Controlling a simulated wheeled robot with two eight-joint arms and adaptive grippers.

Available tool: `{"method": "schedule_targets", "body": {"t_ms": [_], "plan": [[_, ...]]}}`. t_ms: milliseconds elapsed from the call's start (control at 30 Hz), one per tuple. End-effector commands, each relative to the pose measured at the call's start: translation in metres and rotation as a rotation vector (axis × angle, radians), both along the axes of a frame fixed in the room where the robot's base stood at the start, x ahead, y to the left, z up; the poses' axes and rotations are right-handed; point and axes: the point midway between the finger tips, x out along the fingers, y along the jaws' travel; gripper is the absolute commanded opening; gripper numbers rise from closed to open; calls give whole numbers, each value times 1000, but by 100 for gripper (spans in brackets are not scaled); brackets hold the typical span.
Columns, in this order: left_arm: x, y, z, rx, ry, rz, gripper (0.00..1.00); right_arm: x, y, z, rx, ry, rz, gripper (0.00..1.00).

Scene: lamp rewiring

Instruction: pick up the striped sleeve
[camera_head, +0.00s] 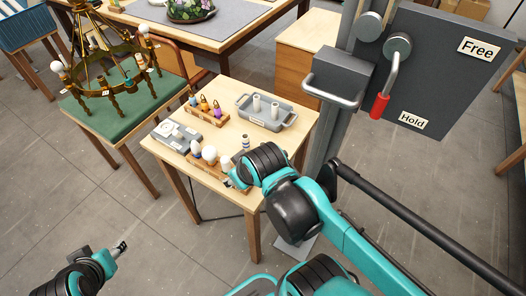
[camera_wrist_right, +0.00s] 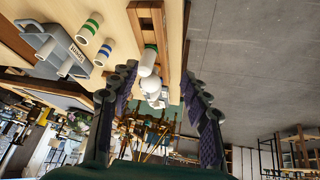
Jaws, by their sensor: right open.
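In the right wrist view a white sleeve with green bands (camera_wrist_right: 90,27) and one with blue bands (camera_wrist_right: 104,52) stand beside each other near a labelled grey container. In the head view a dark-banded sleeve (camera_head: 246,142) shows just behind my right arm. My right gripper (camera_wrist_right: 161,72) is open, its fingers either side of the rack's end, with nothing gripped. My left gripper (camera_head: 122,246) is low at left, away from the table; its opening is unclear.
On the small table (camera_head: 312,112) are a grey tray (camera_head: 286,121) with two white cylinders, a rack of coloured bulbs (camera_head: 207,117) and a grey device (camera_head: 171,140). A chandelier (camera_head: 112,65) stands on a green mat at left. A Free/Hold panel (camera_head: 440,70) rises at right.

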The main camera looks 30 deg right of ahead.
Motion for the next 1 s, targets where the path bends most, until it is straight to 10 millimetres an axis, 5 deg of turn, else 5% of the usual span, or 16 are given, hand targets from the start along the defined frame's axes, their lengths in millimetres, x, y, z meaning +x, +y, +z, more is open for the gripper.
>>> {"method": "schedule_targets", "body": {"t_ms": [233,500,700,1000], "plan": [[0,0,9,0,0,0,46,55,-47,5,-226,205,378,47],[0,0,17,0,0,0,46,107,-110,-30,-346,406,879,47],[0,0,21,0,0,0,46,126,-147,-63,-355,473,1169,47],[0,0,16,0,0,0,46,130,-159,-93,-351,486,1285,47]]}}
